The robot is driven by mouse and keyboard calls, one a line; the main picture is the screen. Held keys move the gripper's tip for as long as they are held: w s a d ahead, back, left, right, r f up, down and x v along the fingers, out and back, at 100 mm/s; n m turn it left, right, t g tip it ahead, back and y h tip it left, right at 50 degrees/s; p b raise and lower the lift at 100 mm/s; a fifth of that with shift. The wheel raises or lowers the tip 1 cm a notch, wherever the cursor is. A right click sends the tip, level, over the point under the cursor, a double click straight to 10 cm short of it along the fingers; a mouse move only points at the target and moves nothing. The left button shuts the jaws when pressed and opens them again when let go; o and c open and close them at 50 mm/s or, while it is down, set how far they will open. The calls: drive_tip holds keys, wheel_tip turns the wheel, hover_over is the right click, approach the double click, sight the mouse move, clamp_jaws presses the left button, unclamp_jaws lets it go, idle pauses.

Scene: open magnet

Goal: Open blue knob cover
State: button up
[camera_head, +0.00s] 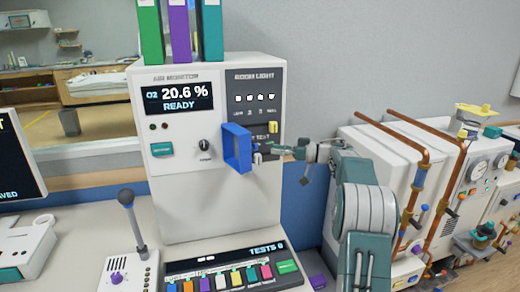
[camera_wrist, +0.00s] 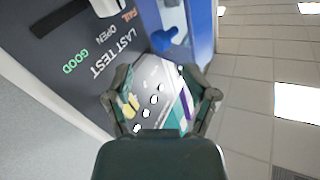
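The blue cover (camera_head: 236,148) is a square, frame-like piece on the front of the white air monitor machine (camera_head: 185,205). It appears to stand out at an angle from the dark panel. In the wrist view the cover (camera_wrist: 200,30) is at the top right, with a blue knob (camera_wrist: 166,38) on its left side. My gripper (camera_head: 268,150) is just right of the cover in the head view, close to the panel. In the wrist view my gripper's fingers (camera_wrist: 158,100) are spread with nothing held between them. The knob lies beyond the fingertips; contact with the cover cannot be told.
A yellow part (camera_head: 272,127) sits on the panel just above my gripper. Copper pipes (camera_head: 420,180) and white equipment stand right of my arm. Several binders (camera_head: 180,30) stand on top of the machine.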

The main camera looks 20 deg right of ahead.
drive_tip(key=v, duration=0.5)
drive_tip(key=shift+f, duration=0.1)
drive_tip(key=shift+d, duration=0.1)
drive_tip(key=s+a+r+m+t+h, duration=0.1)
drive_tip(key=a+r+m+t+h, duration=0.35)
drive_tip(key=r+h, duration=0.35)
drive_tip(key=s+a+r+m+t+h, duration=0.1)
drive_tip(key=a+r+m+t+h, duration=0.35)
drive_tip(key=r+h, duration=0.35)
drive_tip(key=s+a+f+g, duration=0.4)
drive_tip(key=s+f, duration=0.3)
drive_tip(key=s, duration=0.5)
drive_tip(key=s+a+f+g, duration=0.5)
drive_tip(key=s+a+f, duration=0.1)
drive_tip(key=s, duration=0.5)
drive_tip(key=s+a+f+g+y, duration=0.1)
drive_tip(key=s+a+f+g, duration=0.3)
drive_tip(key=s+f, duration=0.5)
drive_tip(key=s+a, duration=0.2)
drive_tip(key=s, duration=0.1)
drive_tip(key=shift+s+n+g, duration=0.3)
drive_tip(key=shift+n+g, duration=0.1)
drive_tip(key=shift+f, duration=0.15)
drive_tip(key=shift+c, duration=1)
drive_tip(key=shift+a, duration=0.15)
